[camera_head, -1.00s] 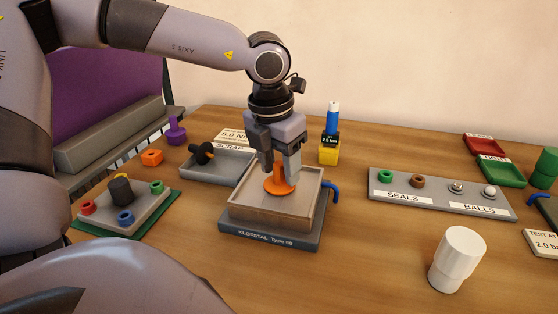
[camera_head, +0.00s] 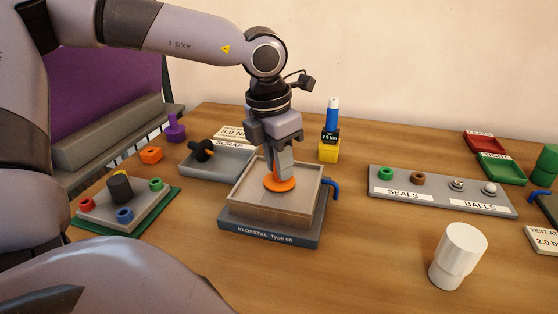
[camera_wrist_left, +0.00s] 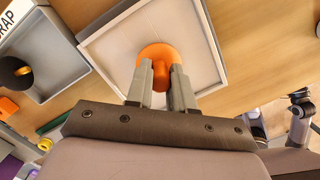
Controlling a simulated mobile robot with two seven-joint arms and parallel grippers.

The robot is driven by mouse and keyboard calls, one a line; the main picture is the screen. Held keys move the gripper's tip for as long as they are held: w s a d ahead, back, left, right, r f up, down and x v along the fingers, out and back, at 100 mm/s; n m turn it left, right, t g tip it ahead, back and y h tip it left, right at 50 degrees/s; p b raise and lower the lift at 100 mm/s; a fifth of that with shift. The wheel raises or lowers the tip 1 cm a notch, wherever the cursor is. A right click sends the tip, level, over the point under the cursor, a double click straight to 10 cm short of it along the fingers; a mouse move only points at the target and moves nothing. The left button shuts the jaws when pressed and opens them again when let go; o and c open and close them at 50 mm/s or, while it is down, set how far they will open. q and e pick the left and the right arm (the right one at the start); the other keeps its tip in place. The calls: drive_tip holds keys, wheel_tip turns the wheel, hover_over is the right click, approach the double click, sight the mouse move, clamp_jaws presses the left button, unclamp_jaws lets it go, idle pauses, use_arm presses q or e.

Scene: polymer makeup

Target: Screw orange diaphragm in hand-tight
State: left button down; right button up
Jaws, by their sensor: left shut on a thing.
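The orange diaphragm (camera_head: 281,184) sits in the beige square block on the grey base marked KLOFSTAL Type 98 (camera_head: 268,236). Its round flange shows around my left gripper. My left gripper (camera_head: 279,172) points down from above and is shut on the diaphragm's raised middle. In the left wrist view the two fingers (camera_wrist_left: 160,88) stand on either side of the orange stem (camera_wrist_left: 160,73), with the flange (camera_wrist_left: 152,52) beyond them. The thread under the flange is hidden.
A grey SCRAP tray (camera_head: 190,166) with a black part stands behind left. A green board with coloured rings (camera_head: 140,222) is at left. A blue hex key (camera_head: 333,186) is beside the base. The seals and balls tray (camera_head: 430,198) and a white cup (camera_head: 458,255) are at right.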

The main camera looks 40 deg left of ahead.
use_arm(q)
drive_tip(key=c, duration=0.9)
unclamp_jaws()
wheel_tip(320, 180, up, 7)
drive_tip(key=s, duration=0.1)
drive_tip(key=shift+p, duration=0.3)
drive_tip(key=shift+a, duration=0.1)
